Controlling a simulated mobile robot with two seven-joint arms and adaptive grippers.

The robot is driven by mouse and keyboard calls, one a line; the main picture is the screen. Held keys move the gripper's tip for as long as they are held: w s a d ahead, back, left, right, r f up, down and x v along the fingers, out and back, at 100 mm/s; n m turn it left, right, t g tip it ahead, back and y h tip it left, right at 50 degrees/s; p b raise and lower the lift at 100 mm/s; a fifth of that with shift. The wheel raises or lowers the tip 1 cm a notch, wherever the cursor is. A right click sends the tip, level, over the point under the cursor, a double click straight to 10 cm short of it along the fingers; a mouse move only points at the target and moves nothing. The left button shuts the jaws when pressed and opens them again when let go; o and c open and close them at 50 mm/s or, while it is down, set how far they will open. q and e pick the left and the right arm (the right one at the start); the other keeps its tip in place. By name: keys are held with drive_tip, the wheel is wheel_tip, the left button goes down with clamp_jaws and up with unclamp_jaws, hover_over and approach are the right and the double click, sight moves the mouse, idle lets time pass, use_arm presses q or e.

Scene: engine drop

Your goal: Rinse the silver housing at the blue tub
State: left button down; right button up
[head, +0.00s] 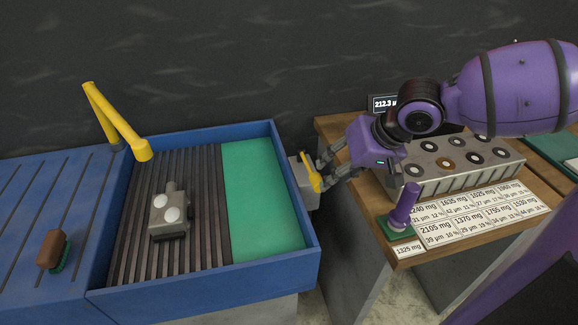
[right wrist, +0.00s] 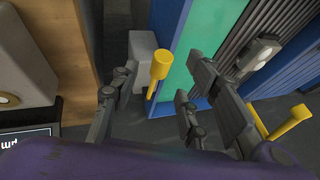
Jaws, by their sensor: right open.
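The silver housing (head: 171,213), a grey block with two pale round faces, sits on the dark slatted rack (head: 130,250) in the blue tub (head: 205,284). It also shows in the right wrist view (right wrist: 262,52). A yellow spout (head: 115,118) rises at the tub's back left. A yellow lever (head: 309,170) stands on a grey box (head: 303,187) at the tub's right side. My right gripper (head: 320,172) is open at the lever. In the right wrist view the lever (right wrist: 160,66) shows between the spread fingers; I cannot tell whether they touch it. My left gripper is out of view.
A green panel (head: 262,190) fills the tub's right part. A brown brush (head: 53,249) lies on the blue ribbed surface at left. On the wooden table at right are a grey block with round holes (head: 455,164), a purple-handled tool (head: 403,208), labels and a display.

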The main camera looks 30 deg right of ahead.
drive_tip(key=b+x, duration=0.2)
drive_tip(key=x, duration=0.1)
drive_tip(key=b+x, duration=0.2)
drive_tip(key=x, duration=0.1)
drive_tip(key=shift+w+r, duration=0.1)
drive_tip(key=shift+w, duration=0.3)
drive_tip(key=shift+w+a+f, duration=0.1)
drive_tip(key=shift+w+f, duration=0.15)
drive_tip(key=shift+w, duration=0.1)
clamp_jaws()
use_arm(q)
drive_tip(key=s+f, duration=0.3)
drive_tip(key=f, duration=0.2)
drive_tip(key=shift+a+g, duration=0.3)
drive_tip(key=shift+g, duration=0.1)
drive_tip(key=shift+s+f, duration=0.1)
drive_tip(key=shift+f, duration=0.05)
